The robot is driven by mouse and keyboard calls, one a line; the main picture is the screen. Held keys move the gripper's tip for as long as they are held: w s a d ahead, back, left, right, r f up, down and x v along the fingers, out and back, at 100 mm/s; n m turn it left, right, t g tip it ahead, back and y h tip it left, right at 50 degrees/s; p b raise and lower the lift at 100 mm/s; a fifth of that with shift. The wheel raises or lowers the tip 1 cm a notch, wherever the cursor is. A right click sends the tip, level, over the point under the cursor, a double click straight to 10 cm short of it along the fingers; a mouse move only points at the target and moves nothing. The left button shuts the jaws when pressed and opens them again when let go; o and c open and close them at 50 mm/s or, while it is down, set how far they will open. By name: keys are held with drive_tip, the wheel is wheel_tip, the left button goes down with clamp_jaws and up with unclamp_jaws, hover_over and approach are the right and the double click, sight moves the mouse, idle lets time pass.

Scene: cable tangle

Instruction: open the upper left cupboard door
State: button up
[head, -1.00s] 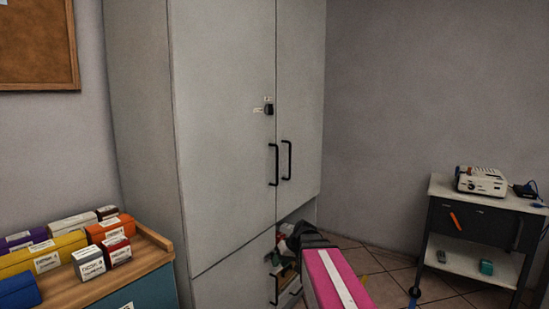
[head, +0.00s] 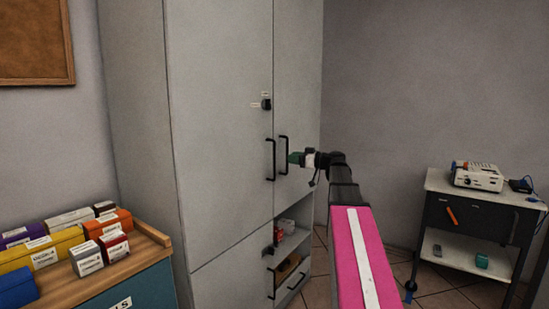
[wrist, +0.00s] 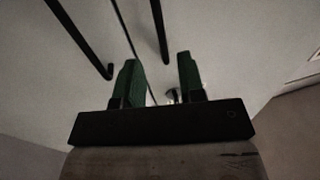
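The upper left cupboard door (head: 220,110) is a tall grey panel and is shut. Its black bar handle (head: 270,160) stands upright near the seam with the upper right door; it also shows at the left in the wrist view (wrist: 80,38). The upper right door's handle (head: 284,155) is just right of it, and in the wrist view (wrist: 159,32) its lower end is ahead of the finger gap. My gripper (head: 294,158) is beside the right handle. In the wrist view its green fingers (wrist: 159,78) are apart with no handle between them.
A dark lock or knob (head: 266,103) sits on the left door above the handles. Below, an open bay (head: 290,240) holds several items. A wooden-topped cabinet (head: 150,255) with coloured boxes stands at left. A trolley (head: 475,205) with a device stands at right.

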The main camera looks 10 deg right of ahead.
sight(274, 156)
drive_tip(key=x, duration=0.9)
clamp_jaws()
